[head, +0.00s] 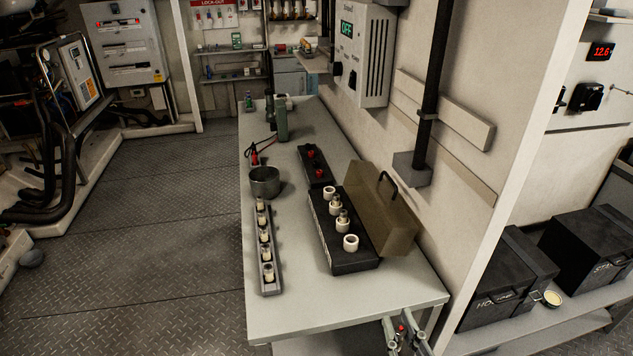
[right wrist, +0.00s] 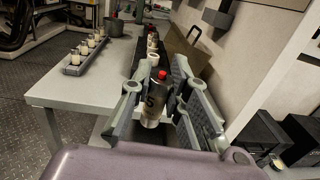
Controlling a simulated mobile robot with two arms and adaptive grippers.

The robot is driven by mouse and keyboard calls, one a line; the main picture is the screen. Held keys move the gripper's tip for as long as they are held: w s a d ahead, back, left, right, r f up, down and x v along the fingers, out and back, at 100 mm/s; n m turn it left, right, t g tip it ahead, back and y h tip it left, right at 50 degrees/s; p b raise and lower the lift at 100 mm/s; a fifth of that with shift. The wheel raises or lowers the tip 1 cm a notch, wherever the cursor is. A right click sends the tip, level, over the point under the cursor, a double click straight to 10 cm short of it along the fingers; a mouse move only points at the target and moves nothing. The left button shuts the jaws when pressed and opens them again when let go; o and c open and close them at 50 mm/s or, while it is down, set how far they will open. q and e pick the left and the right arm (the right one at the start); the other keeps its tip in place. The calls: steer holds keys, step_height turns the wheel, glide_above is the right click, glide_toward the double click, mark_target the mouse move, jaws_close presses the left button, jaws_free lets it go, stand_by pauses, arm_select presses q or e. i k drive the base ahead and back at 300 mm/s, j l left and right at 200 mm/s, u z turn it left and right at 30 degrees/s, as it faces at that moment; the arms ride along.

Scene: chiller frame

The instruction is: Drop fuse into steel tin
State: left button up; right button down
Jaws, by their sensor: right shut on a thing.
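My right gripper (head: 405,334) is low at the front right of the bench, beyond its front edge. In the right wrist view the gripper (right wrist: 158,95) is shut on a small cylinder with a red tip, a dark lettered body and a metal end, apparently the fuse (right wrist: 154,102). In the head view only a red spot of it shows between the fingers. The steel tin (head: 265,183) is a grey open round pot standing upright on the bench's left side. It also shows in the right wrist view (right wrist: 114,28), well away from the gripper. Its inside bottom is hidden. My left gripper is not in view.
A grey rack (head: 269,287) of several white cylinders stands in front of the tin. A black fuse block (head: 345,265) with a raised lid (head: 378,224) stands to its right, with a smaller red-topped block (head: 314,165) behind. The bench (head: 305,318) is clear at the front.

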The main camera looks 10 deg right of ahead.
mark_target(262, 194)
steer(key=i+j+z, duration=0.25)
steer(key=j+z, duration=0.15)
steer(key=j, duration=0.35)
steer(key=i+j+z, duration=0.15)
steer(key=j+z, duration=0.2)
steer(key=j, duration=0.4)
steer(key=j+z, duration=0.4)
steer(key=j, duration=0.4)
steer(key=i+j, duration=0.15)
steer(key=j, duration=0.2)
steer(key=i+j, duration=0.15)
steer(key=j, duration=0.25)
steer(key=i+j, duration=0.1)
steer(key=j, duration=0.25)
steer(key=i+j, duration=0.15)
steer(key=j, duration=0.25)
